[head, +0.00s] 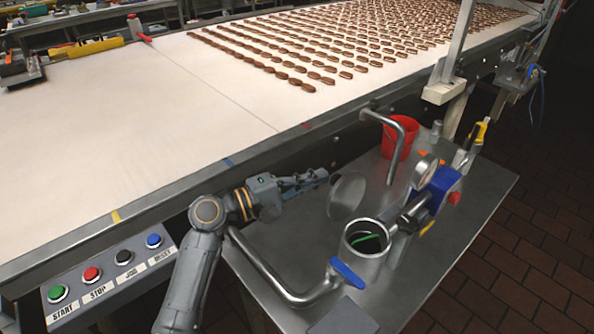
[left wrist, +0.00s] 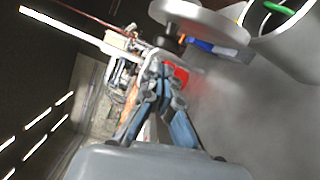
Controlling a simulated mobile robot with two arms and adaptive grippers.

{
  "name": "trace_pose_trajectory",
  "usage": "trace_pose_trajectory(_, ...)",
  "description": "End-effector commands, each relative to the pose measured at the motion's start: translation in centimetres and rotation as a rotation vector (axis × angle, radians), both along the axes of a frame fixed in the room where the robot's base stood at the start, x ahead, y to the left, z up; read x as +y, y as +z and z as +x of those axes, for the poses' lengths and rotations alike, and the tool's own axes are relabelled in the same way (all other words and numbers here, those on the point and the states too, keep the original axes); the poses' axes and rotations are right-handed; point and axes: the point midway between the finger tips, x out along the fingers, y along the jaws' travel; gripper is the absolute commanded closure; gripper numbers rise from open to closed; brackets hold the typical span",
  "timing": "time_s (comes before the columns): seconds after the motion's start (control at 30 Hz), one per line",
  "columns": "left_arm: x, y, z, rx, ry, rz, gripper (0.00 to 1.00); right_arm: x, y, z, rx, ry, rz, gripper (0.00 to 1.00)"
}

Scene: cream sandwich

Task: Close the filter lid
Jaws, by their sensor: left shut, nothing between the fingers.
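The filter housing (head: 367,262) is an upright metal cylinder on the metal cart, with its round mouth open. Something dark and a green strip show inside it. The round grey lid (head: 347,196) stands swung open and tilted, to the upper left of the mouth. My left gripper (head: 323,177) is shut and empty, just left of the lid and near its upper edge. In the left wrist view the shut fingertips (left wrist: 160,72) are below the lid (left wrist: 205,20), and the open mouth is at the upper right. I cannot tell whether the fingers touch the lid. My right gripper is out of view.
A bent metal pipe (head: 394,140), a gauge (head: 426,168), a blue valve handle (head: 348,273) and a red bucket (head: 399,138) surround the filter. The conveyor (head: 170,100) with rows of brown biscuits runs behind. A button panel (head: 110,268) is at the lower left.

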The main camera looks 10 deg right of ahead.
Motion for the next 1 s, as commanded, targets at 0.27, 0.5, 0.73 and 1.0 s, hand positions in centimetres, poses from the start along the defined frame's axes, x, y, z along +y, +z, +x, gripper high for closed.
trace_pose_trajectory(0.27,-0.6,0.2,-1.0,0.001,0.001,-0.001,1.00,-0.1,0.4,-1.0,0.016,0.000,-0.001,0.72)
trace_pose_trajectory(0.5,-0.6,0.2,-1.0,0.000,0.001,0.000,1.00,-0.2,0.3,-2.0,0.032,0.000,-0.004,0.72)
trace_pose_trajectory(0.73,-0.6,0.4,-1.2,-0.029,0.000,0.019,1.00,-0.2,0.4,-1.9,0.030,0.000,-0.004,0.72)
trace_pose_trajectory(1.0,-0.8,0.6,-1.4,-0.064,0.000,0.043,1.00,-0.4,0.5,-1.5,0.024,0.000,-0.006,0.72)
